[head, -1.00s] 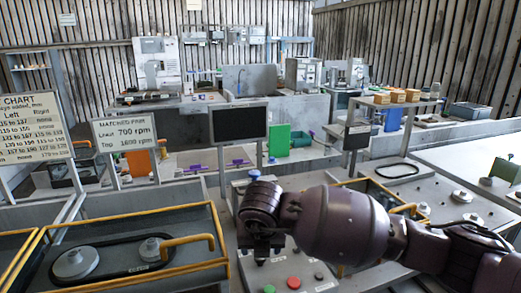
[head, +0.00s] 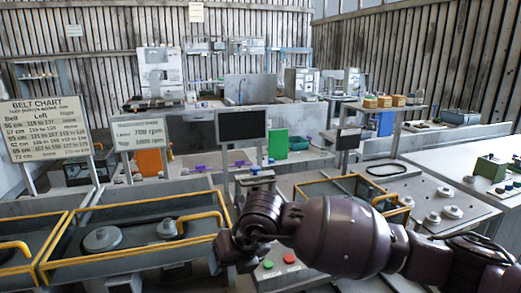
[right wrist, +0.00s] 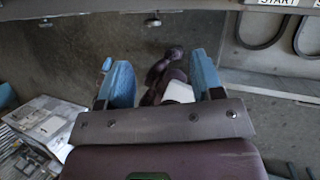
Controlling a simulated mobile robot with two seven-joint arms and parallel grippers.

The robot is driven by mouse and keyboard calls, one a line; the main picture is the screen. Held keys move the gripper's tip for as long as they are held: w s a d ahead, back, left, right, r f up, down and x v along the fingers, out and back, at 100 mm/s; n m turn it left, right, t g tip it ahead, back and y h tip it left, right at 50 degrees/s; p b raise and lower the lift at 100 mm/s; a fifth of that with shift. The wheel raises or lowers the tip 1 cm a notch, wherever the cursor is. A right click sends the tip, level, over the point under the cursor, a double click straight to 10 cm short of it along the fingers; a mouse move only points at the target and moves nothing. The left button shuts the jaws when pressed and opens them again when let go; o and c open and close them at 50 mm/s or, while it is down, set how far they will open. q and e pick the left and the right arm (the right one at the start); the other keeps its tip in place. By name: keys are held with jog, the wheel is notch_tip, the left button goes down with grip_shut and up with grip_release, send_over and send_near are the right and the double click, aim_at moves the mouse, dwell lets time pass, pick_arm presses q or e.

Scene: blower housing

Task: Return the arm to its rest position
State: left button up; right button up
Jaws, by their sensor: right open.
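My right arm reaches in from the lower right of the head view, folded across the front of the consoles. My right gripper (head: 222,262) hangs at its left end, over the gap beside the yellow-railed belt housing (head: 135,260). In the right wrist view its two blue fingers (right wrist: 161,80) stand wide apart with nothing gripped between them. Beyond them is grey floor with dark parts of my own body. My left gripper is not in view.
A console with green (head: 268,264) and red buttons (head: 290,258) lies just right of my gripper. A second yellow-railed housing (head: 345,183) is behind the arm. A dark screen (head: 241,125) and a belt chart (head: 46,128) stand behind. Right wrist view shows a panel edge (right wrist: 270,85) at right.

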jog(key=s+a+r+m+g+y, duration=0.1)
jog(key=s+a+r+g+y, duration=0.15)
jog(key=r+y, duration=0.55)
jog(key=s+a+r+g+y, duration=0.1)
jog(key=s+a+r+y, duration=0.25)
jog(key=r+y, duration=0.45)
jog(key=w+d+m+t+h, duration=0.1)
jog(key=w+d+m+t, duration=0.75)
jog(key=m+t, duration=0.6)
jog(key=d+f+m+t+h, duration=0.4)
jog(key=d+f+m+h, duration=1)
jog(key=d+f+m, duration=0.5)
jog(key=s+d+f+m+g+h, duration=0.2)
jog(key=s+d+f, duration=0.4)
jog(key=s+f, duration=0.6)
jog(key=s+d+f+m+g+h, duration=0.3)
jog(key=s+d+f, duration=0.3)
jog(key=s+f, duration=0.6)
jog(key=shift+s+d+g+h, duration=0.2)
jog(key=shift+s+g+h, duration=0.05)
jog(key=shift+g+h, duration=0.25)
